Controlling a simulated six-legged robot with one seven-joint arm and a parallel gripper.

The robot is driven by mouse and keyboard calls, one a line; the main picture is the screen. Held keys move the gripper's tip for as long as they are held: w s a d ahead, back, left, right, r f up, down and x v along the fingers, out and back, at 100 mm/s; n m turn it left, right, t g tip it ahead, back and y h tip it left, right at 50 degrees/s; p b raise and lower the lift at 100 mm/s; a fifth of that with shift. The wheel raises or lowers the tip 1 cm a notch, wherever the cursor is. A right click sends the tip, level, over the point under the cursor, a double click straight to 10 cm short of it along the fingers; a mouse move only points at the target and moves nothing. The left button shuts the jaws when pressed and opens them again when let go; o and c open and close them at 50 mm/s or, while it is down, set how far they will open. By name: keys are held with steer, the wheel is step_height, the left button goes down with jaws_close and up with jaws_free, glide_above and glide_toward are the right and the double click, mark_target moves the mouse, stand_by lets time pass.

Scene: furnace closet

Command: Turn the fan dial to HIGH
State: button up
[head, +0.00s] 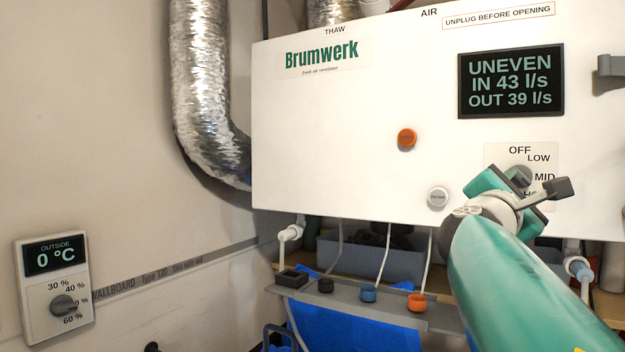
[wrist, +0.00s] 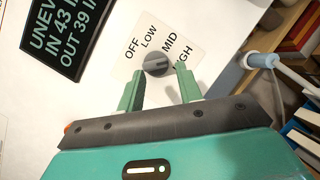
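The fan dial (wrist: 157,64) is a round grey knob on a pale label plate marked OFF, LOW, MID and a partly covered HIGH. I cannot tell surely which mark its pointer faces. My gripper (wrist: 160,76) is open, with one green finger on each side of the dial's lower part; contact is not visible. In the head view my gripper (head: 522,184) is at the label plate (head: 497,158) and covers part of the dial and of the HIGH mark. The unit's screen (head: 511,81) reads UNEVEN, IN 43 l/s, OUT 39 l/s.
An orange button (head: 406,138) and a grey button (head: 438,198) are on the white unit (head: 330,130) left of my gripper. A grey bracket (head: 610,72) juts out at right. Below is a shelf with coloured caps (head: 418,302). A wall controller (head: 55,285) is far left.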

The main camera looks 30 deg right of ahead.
steer(key=s+a+r, duration=0.2)
steer(key=a+r, duration=0.1)
steer(key=a, duration=0.6)
steer(key=shift+s+a, duration=0.3)
steer(key=shift+a, duration=0.05)
stand_by(0.5)
